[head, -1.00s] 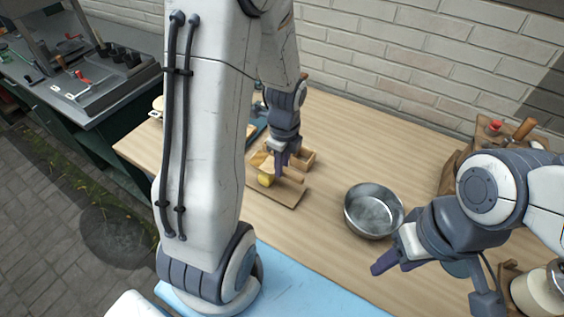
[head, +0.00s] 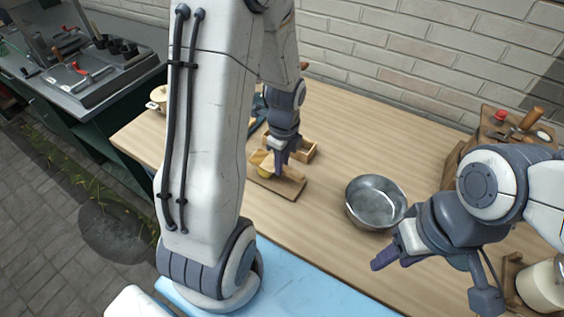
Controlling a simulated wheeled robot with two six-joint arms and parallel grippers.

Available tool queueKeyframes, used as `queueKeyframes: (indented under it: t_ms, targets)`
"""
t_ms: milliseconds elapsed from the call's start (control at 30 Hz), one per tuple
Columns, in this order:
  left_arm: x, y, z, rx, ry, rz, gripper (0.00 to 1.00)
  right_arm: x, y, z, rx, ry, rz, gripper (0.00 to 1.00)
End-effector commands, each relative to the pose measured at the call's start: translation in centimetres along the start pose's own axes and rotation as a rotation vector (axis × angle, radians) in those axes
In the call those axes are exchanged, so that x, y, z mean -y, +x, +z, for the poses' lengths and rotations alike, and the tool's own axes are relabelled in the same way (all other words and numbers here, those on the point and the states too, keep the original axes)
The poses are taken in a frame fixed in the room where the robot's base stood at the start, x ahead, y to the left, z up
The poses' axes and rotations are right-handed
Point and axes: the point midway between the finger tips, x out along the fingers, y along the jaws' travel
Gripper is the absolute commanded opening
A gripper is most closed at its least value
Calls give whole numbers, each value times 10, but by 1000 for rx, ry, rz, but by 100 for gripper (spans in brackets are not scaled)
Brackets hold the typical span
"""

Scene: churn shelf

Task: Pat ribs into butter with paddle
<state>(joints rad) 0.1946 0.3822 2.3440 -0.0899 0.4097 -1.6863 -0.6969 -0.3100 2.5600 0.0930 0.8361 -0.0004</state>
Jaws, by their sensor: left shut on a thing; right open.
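My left gripper (head: 281,160) points down over a small wooden board (head: 285,188) on the table. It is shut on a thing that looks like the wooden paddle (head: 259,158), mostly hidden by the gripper. The yellow butter (head: 264,174) sits on the board, just left of and below the gripper's fingertips. Whether the paddle touches the butter cannot be told. My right gripper (head: 425,276) is open and empty, in front of the metal bowl.
A metal bowl (head: 360,216) stands right of the board. A wooden box (head: 304,149) lies just behind the board. A wooden crate (head: 497,128) and a pale jar (head: 545,285) are at the right. The table (head: 350,130) is clear behind the bowl.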

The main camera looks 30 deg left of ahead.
Motion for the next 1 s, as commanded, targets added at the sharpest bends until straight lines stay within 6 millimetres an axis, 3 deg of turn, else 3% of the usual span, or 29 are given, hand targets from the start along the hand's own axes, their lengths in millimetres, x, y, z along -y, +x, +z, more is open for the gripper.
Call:
queueKeyframes:
  t_ms: [1000]
  targets:
    - [0,10,0,0,0,0,0,0,6,0,0,0,0,50]
